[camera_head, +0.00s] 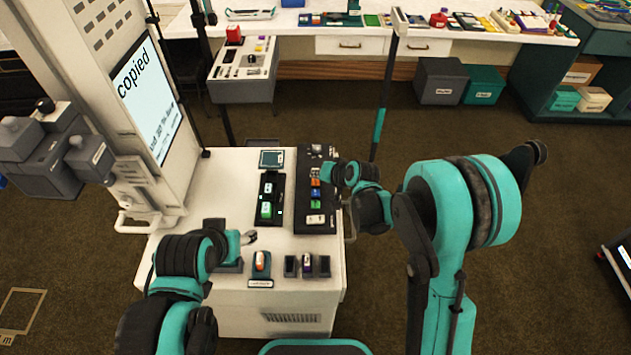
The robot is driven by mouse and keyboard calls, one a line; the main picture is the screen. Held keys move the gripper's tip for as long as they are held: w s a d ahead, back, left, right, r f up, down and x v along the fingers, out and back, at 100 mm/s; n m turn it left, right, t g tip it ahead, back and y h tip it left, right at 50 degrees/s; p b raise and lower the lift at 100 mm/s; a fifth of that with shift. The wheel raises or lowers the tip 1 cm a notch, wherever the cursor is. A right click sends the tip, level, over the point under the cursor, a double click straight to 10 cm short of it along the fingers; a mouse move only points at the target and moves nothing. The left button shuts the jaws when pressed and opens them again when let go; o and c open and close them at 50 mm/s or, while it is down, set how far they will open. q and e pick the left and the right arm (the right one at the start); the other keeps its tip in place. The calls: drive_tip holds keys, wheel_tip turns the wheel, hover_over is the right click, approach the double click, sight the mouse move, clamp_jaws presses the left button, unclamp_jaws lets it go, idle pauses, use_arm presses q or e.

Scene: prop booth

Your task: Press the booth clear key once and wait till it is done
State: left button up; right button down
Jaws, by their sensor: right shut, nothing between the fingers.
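The booth's black key panel (305,222) lies on the white counter, with a column of small coloured keys: an orange key (315,183), a blue key (316,194), a green key (316,205) and a white key (316,219) near its front end. The key labels are too small to read, so I cannot tell which is the clear key. My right gripper (326,172) is shut and empty at the panel's right edge, close to the upper keys; contact cannot be told. My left gripper (250,238) is over the counter's front left; its finger state is unclear. The booth screen (150,95) reads "copied".
Left of the panel is a black tray (267,222) with green and white pieces. An orange-and-white item in a holder (261,262) and small dark holders (307,264) stand at the counter's front. A thin pole (378,130) rises behind. A long white table (470,33) is at the back.

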sight(317, 183)
drive_tip(key=shift+f, duration=0.1)
drive_tip(key=shift+f+b, duration=0.35)
drive_tip(key=shift+b, duration=0.15)
drive_tip(key=shift+f+b, duration=0.35)
drive_tip(key=shift+b, duration=0.05)
idle(0.6)
idle(0.3)
drive_tip(key=shift+r+p, duration=0.55)
drive_tip(key=shift+r, duration=0.25)
drive_tip(key=shift+r+p, duration=1.85)
drive_tip(key=shift+r, duration=0.75)
drive_tip(key=shift+f, duration=0.1)
